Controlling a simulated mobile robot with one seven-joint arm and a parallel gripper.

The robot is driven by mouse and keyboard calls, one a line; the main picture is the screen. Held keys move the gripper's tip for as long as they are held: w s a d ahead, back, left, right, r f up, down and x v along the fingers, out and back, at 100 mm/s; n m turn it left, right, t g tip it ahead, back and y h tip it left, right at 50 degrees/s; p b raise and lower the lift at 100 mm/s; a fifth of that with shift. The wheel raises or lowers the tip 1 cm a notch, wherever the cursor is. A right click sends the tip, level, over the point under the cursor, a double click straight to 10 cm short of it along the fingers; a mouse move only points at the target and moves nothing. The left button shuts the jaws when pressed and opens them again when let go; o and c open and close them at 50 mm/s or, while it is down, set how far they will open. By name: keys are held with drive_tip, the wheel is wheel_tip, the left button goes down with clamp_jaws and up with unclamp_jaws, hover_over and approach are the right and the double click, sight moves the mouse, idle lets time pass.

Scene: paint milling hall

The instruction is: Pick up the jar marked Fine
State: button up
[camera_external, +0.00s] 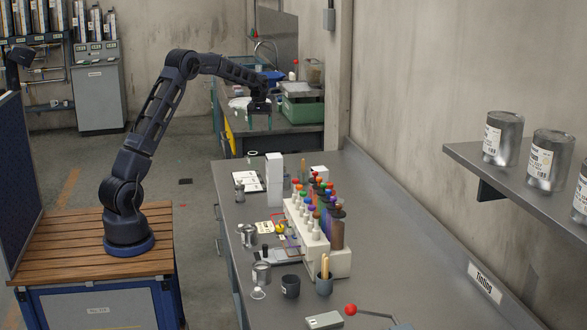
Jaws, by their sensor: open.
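I cannot make out the word Fine on any container in this view. A small clear jar (239,191) stands near the left edge of the grey bench (345,210). A small metal can (248,236) and another metal can (261,273) with a pale label stand nearer along the same edge. A dark jar (290,286) stands beside them. My gripper (260,121) is open and empty, pointing down, high in the air toward the far end of the bench. It appears apart from all these containers.
A white rack (305,222) of bottles with coloured caps fills the bench middle. White boxes (274,178) stand behind it. A cup of wooden sticks (324,284) is nearer. Labelled metal cans (548,160) sit on a wall shelf (465,151). The bench's right strip is clear.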

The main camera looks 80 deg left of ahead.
drive_tip(key=n, duration=0.2)
approach(253, 155)
drive_tip(key=w+a, duration=0.1)
drive_tip(key=a, duration=0.2)
drive_tip(key=shift+s+f, duration=0.1)
drive_tip(key=shift+f, duration=2.65)
drive_tip(key=shift+s+f, duration=0.15)
drive_tip(key=shift+f, duration=2.65)
drive_tip(key=shift+c, duration=0.2)
drive_tip(key=c, duration=1)
